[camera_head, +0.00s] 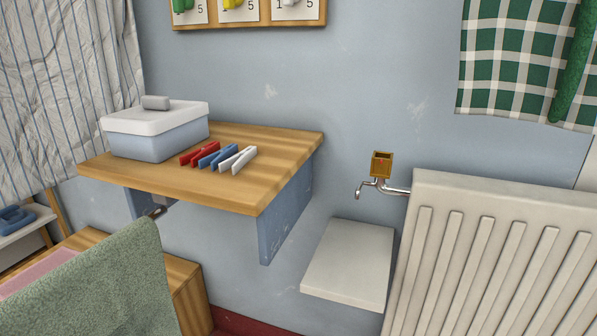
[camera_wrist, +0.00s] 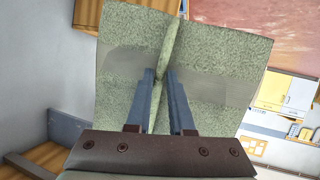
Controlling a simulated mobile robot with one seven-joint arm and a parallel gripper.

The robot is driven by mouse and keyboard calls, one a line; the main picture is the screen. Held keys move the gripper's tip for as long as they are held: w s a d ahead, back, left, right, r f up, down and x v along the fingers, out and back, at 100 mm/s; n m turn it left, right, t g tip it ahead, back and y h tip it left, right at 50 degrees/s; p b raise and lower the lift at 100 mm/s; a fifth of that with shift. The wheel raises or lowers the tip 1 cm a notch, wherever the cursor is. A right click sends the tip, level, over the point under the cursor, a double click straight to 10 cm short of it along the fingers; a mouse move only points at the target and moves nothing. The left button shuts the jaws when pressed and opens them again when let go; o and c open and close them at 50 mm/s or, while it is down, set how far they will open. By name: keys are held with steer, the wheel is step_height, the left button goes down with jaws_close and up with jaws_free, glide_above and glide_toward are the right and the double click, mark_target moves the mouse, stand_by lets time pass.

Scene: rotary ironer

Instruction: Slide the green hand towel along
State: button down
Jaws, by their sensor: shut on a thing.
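The green hand towel (camera_head: 105,285) is pale green and fuzzy. In the head view it hangs at the lower left, cut off by the picture's bottom edge, with a small dark rod end (camera_head: 157,212) at its upper right corner. In the wrist view the towel (camera_wrist: 220,65) spreads across the middle and stands up in a raised fold between the fingers. My gripper (camera_wrist: 161,78) is shut on that fold with both blue-grey fingers. My gripper does not show in the head view.
A wooden wall shelf (camera_head: 255,165) holds a lidded box (camera_head: 155,140) and red, blue and white pegs (camera_head: 218,158). Behind the towel is a wooden surface with a pink cloth (camera_head: 40,272). A white ledge (camera_head: 350,262), a tap (camera_head: 375,186) and a radiator (camera_head: 490,260) stand to the right.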

steer(key=shift+s+a+f+g, duration=0.15)
steer(key=shift+s+f, duration=0.35)
steer(key=shift+s, duration=0.1)
steer(key=shift+s+a+f+g, duration=0.1)
steer(key=shift+s+f+g, duration=0.05)
steer(key=shift+s+f, duration=0.35)
steer(key=shift+s, duration=0.1)
steer(key=shift+s+a+f+b, duration=0.1)
steer(key=shift+s+f+b, duration=0.3)
steer(key=shift+s, duration=0.3)
steer(key=c, duration=0.8)
jaws_free()
steer(key=shift+o, duration=0.4)
steer(key=shift+r, duration=0.1)
steer(key=shift+w+r, duration=0.15)
steer(key=shift+d, duration=0.2)
